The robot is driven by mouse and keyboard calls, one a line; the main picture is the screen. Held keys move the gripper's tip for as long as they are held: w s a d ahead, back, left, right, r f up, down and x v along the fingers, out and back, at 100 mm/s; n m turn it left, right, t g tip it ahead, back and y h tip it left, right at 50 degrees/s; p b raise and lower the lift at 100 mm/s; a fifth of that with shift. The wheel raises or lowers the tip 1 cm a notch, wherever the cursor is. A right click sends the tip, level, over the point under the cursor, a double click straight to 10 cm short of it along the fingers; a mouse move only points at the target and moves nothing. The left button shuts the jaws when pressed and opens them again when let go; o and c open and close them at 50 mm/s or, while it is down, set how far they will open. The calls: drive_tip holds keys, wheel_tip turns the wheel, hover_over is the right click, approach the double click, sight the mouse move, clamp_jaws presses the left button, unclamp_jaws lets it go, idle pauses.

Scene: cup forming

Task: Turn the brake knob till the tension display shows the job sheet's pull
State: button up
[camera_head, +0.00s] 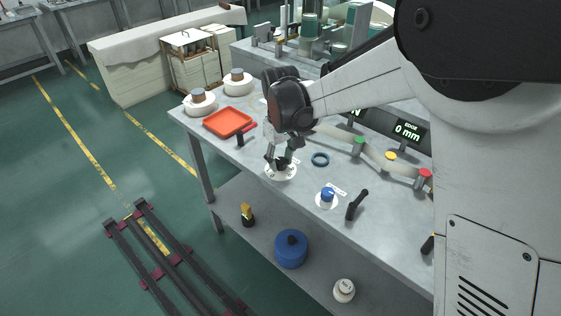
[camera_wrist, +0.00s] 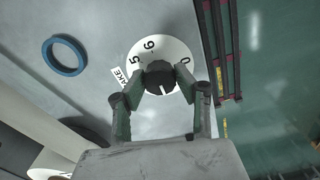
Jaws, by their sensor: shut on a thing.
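The brake knob (camera_wrist: 160,75) is black and sits at the middle of a white numbered dial (camera_wrist: 178,50), beside a label reading "AKE" (camera_wrist: 121,77). A short white mark on the knob faces my gripper. My gripper (camera_wrist: 160,83) is shut on the knob, one fingertip on each side. In the head view my gripper (camera_head: 281,161) is over the white dial (camera_head: 281,176) and mostly hides the knob. A dark display (camera_head: 357,113) is mostly hidden behind my arm; only an "N" shows. Another display (camera_head: 407,131) reads "0 mm". I cannot make out the job sheet.
A blue knob (camera_head: 327,194) and a black lever (camera_head: 357,205) stand on the bench to the right. A blue ring (camera_head: 320,159) lies close to the dial. An orange tray (camera_head: 227,122) is at the left. Green, yellow and red buttons (camera_head: 391,156) line the back.

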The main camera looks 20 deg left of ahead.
sight(281, 160)
drive_tip(key=shift+m, duration=0.4)
drive_tip(key=o, duration=1.1)
drive_tip(key=shift+o, duration=0.2)
drive_tip(key=shift+r, duration=0.1)
wheel_tip(281, 160, up, 12)
drive_tip(key=shift+d, duration=0.1)
